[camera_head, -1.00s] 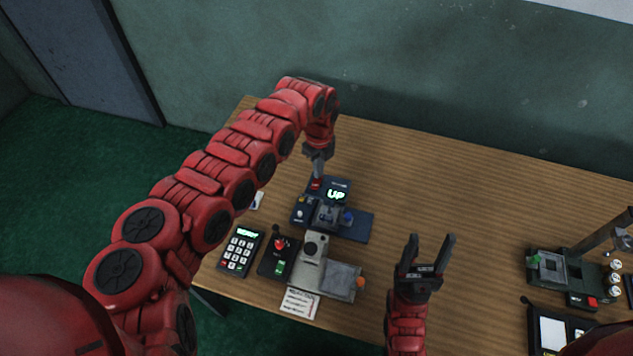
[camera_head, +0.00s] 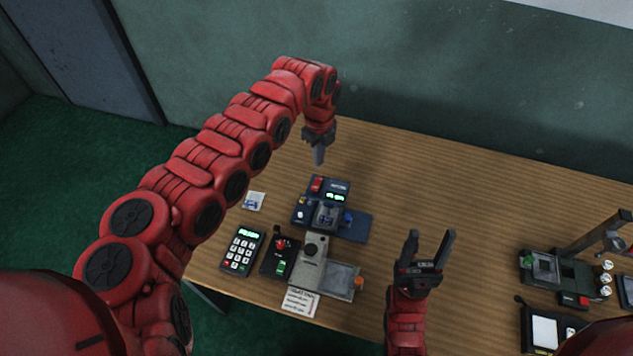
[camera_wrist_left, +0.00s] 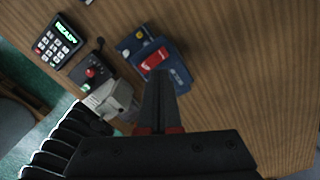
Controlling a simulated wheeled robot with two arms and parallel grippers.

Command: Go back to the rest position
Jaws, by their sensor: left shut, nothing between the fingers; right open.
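My left gripper (camera_head: 319,157) is shut and empty, pointing down above the far side of a dark blue device (camera_head: 354,226) with a red switch (camera_head: 317,184) and a small lit green display. In the left wrist view the shut fingers (camera_wrist_left: 158,88) point toward the red switch (camera_wrist_left: 155,59), apart from it as seen in the head view. My right gripper (camera_head: 427,250) is open and empty, its fingers pointing up the picture at the table's near side.
A keypad (camera_head: 241,249), a joystick box (camera_head: 280,258) and a grey device (camera_head: 311,262) stand near the front left edge of the wooden table (camera_head: 450,190). A small card (camera_head: 254,201) lies left. More equipment (camera_head: 566,275) stands at the right. The table's middle is clear.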

